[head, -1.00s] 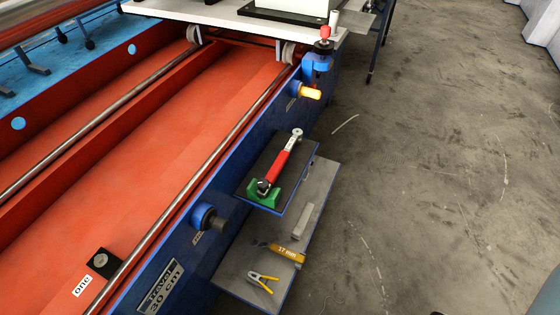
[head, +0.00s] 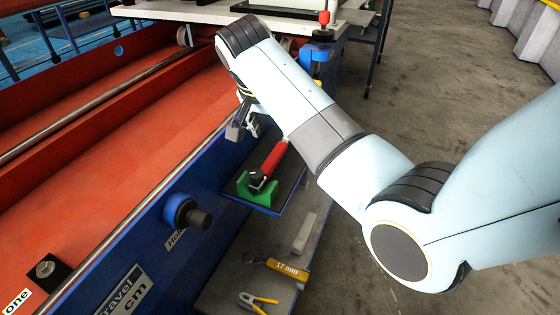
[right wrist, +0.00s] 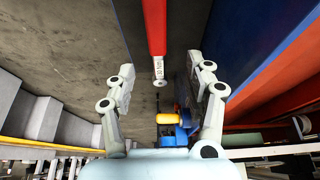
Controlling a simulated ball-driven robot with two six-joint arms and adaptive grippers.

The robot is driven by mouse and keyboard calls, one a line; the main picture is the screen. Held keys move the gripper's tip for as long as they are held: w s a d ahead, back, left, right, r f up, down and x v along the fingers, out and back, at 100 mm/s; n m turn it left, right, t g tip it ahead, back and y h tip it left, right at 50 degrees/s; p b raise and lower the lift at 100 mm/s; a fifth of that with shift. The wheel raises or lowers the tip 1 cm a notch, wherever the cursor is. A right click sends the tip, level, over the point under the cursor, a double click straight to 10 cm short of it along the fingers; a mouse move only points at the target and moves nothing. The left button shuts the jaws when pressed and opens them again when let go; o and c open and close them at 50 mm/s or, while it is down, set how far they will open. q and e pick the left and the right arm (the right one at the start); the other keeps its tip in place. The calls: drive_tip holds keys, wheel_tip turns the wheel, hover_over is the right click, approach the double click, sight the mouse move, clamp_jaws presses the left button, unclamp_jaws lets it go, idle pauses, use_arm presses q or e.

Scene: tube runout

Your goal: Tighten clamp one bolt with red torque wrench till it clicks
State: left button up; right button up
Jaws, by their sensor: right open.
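The red torque wrench (head: 271,160) lies in a green holder (head: 258,193) on a dark shelf beside the blue machine side. My right gripper (head: 244,127) is open and empty, above and left of the wrench. In the right wrist view the wrench (right wrist: 156,28) points in from the top, its silver end between the spread fingers (right wrist: 167,74) in the picture, with no contact visible. The clamp one bolt (head: 45,268) sits on a black plate by the "one" label (head: 16,301), lower left. My left gripper is not in view.
A dark knob (head: 198,217) sticks out from the blue side. A steel rail (head: 165,186) runs along the red bed. The floor at right is clear.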

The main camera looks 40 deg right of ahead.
sight(279, 148)
drive_tip(key=b+x, duration=0.1)
drive_tip(key=x, duration=0.3)
drive_tip(key=shift+s+f, duration=0.1)
drive_tip(key=shift+f, duration=0.2)
drive_tip(key=shift+d+f, duration=0.15)
drive_tip(key=shift+f, duration=0.1)
drive_tip(key=b+x, duration=0.2)
drive_tip(key=x, duration=0.2)
drive_tip(key=shift+s+f+b, duration=0.1)
drive_tip(key=shift+b, duration=0.2)
drive_tip(key=shift+d+f, duration=0.15)
drive_tip(key=shift+f, duration=0.1)
drive_tip(key=shift+r, duration=0.1)
drive_tip(key=c, duration=0.6)
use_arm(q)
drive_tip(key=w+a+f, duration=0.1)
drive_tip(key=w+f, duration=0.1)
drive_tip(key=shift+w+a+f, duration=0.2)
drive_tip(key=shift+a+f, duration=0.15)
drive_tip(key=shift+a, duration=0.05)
use_arm(e)
clamp_jaws()
